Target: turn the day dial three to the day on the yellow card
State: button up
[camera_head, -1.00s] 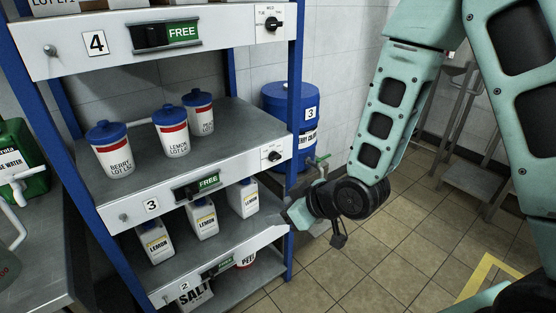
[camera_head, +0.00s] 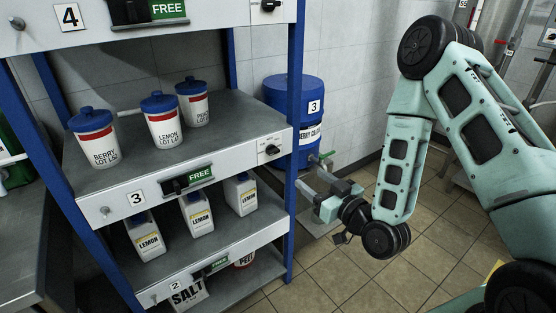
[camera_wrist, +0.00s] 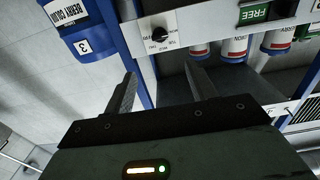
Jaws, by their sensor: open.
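The day dial (camera_head: 268,148) is a black knob on a white plate at the right end of the shelf edge marked 3. It also shows in the wrist view (camera_wrist: 160,33), upside down, with small day letters around it; I cannot read its setting surely. My gripper (camera_head: 308,174) is open and empty, to the right of and below the dial, apart from it. In the wrist view its two fingers (camera_wrist: 160,75) point toward the dial, which lies beyond and between their tips. I see no yellow card in these views.
A blue drum (camera_head: 283,95) with a green tap stands behind the rack's blue right post (camera_head: 293,120). Shelf three holds several blue-lided tubs (camera_head: 162,118); lemon bottles (camera_head: 197,213) stand below. A slide (camera_head: 188,180) reads FREE. Tiled floor is open to the right.

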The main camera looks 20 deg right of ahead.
aim_at(275, 152)
jog(key=p+x, duration=0.1)
jog(key=x, duration=1.4)
jog(key=shift+w+a, duration=0.1)
jog(key=shift+w, duration=0.2)
jog(key=c, duration=1)
